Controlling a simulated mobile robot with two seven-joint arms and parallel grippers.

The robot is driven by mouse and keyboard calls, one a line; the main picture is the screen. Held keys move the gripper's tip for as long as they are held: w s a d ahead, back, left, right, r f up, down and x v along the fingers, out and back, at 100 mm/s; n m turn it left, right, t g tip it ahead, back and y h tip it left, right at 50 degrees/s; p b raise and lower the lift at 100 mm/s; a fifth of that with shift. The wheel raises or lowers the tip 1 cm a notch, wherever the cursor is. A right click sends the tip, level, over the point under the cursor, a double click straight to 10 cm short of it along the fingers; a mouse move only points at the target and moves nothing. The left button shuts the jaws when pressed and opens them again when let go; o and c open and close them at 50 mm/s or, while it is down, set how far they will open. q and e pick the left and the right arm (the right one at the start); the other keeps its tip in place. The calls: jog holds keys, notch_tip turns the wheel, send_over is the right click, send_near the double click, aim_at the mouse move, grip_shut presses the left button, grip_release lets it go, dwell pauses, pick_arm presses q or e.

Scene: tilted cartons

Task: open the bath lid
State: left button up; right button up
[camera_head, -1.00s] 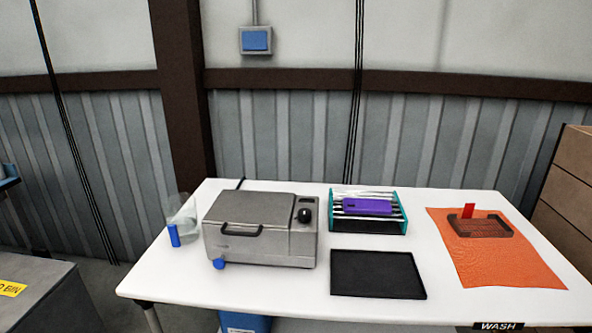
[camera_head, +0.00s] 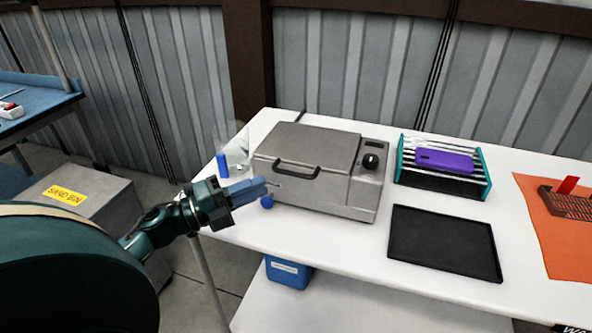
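My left gripper (camera_head: 262,188) comes in from the left, in front of the bath's left front side and left of and below the handle. Its blue fingers look close together and hold nothing that I can see; their gap is not clear. My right gripper is not in view.
A teal rack (camera_head: 440,180) with a purple item (camera_head: 444,160) stands right of the bath. A black tray (camera_head: 444,243) lies in front of it. A clear container with a blue part (camera_head: 222,165) stands left of the bath. A sand bin (camera_head: 80,205) is at left.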

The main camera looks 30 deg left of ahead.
aim_at(292, 174)
pick_arm(q)
jog(key=p+x, duration=0.1)
jog(key=x, duration=0.8)
jog(key=shift+c, duration=0.3)
grip_shut()
